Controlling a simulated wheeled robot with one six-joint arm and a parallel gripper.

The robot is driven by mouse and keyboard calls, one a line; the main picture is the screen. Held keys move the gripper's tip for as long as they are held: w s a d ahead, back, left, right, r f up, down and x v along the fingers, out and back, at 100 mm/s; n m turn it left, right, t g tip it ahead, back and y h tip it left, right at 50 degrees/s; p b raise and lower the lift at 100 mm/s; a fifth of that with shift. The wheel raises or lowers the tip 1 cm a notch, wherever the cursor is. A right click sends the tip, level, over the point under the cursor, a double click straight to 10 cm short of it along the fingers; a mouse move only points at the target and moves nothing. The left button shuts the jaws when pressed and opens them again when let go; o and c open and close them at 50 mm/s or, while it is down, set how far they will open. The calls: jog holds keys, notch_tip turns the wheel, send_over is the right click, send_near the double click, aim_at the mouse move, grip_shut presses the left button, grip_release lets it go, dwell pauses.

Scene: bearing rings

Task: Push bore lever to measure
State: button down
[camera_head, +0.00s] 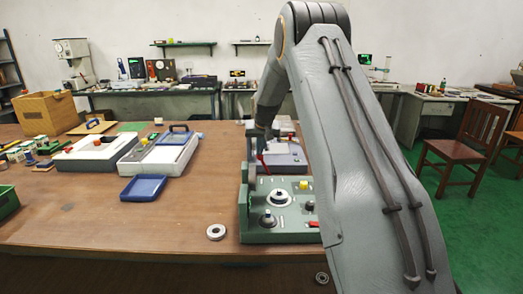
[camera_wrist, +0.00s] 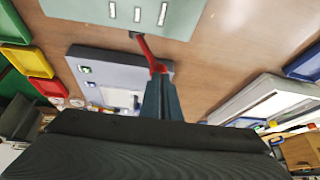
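The green bore gauge (camera_head: 285,237) stands at the table's front edge, partly hidden by my arm. A ring (camera_head: 279,197) sits on the round seat on its top. The red bore lever (camera_head: 262,160) rises from its back left side. In the wrist view the lever (camera_wrist: 147,50) slants from a dark pivot at the pale green body (camera_wrist: 95,9) to my fingertips. My gripper (camera_wrist: 160,80) looks shut, its dark blue fingers side by side, with the tips at the lever's end. I cannot tell whether they touch it.
A loose ring (camera_head: 216,231) lies left of the gauge. A blue tray (camera_head: 143,188) and white-topped boxes (camera_head: 88,156) are farther left. A grey device (camera_head: 284,158) stands behind the gauge. The table front between the tray and gauge is mostly clear.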

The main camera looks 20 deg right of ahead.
jog(key=shift+s+f, duration=0.2)
jog(key=shift+f, duration=0.15)
jog(key=w+a+b+v, duration=0.1)
jog(key=v, duration=1.1)
jog(key=shift+r, duration=0.6)
jog(key=shift+w+a, duration=0.1)
jog(key=shift+a, duration=0.05)
jog(key=s+a+f, duration=0.2)
jog(key=s+a, duration=0.1)
jog(key=s, duration=0.3)
jog(key=s+a+f+n+g, duration=0.1)
jog(key=s+a+f, duration=0.1)
jog(key=s+a, duration=0.2)
jog(key=s+a+f+n, duration=0.1)
jog(key=s+a, duration=0.2)
jog(key=s, duration=0.4)
jog(key=shift+s+a+f+y, duration=0.25)
jog(key=shift+s+f+y, duration=0.05)
jog(key=shift+f+y, duration=0.1)
jog(key=s+a+f+g, duration=0.1)
jog(key=s+a+f, duration=0.1)
jog(key=s, duration=0.6)
jog(key=s+a+f+n+g, duration=0.1)
jog(key=s+a+f, duration=0.1)
jog(key=s, duration=0.6)
jog(key=s+a+f+g, duration=0.1)
jog(key=s+f, duration=0.3)
jog(key=s, duration=0.4)
jog(key=shift+a+n, duration=0.4)
jog(key=shift+a, duration=0.05)
